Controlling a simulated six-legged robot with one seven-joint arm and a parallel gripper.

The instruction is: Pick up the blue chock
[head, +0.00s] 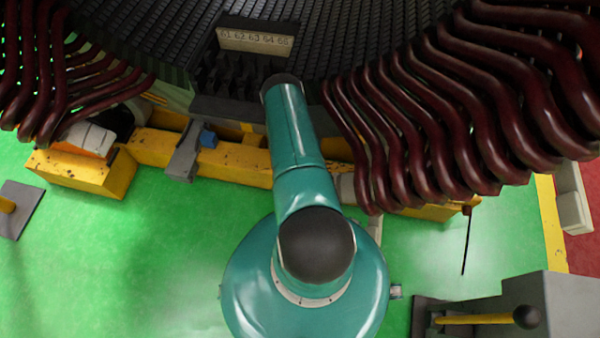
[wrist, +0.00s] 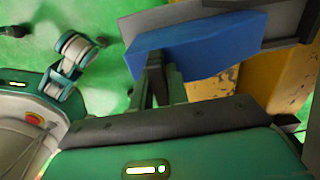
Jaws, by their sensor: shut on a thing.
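The blue chock (wrist: 222,42) fills the upper middle of the wrist view as a smooth blue block. My gripper (wrist: 163,68) has its two narrow fingers close together at the chock's near lower edge, shut on it. The fingertips are partly hidden. The chock lies close against a grey plate (wrist: 290,25), and I cannot tell whether they touch. In the head view, a small blue block (head: 208,139) shows beside a grey bracket (head: 184,152); I cannot tell for sure that it is the same chock. My gripper is not visible in the head view.
A worn yellow beam (head: 235,168) runs below the stator; a yellow surface (wrist: 285,80) is right of the chock. Dark red coil ends (head: 440,130) hang at the right, more (head: 45,80) at the left. A grey block with a yellow lever (head: 480,319) stands lower right. Green floor is open lower left.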

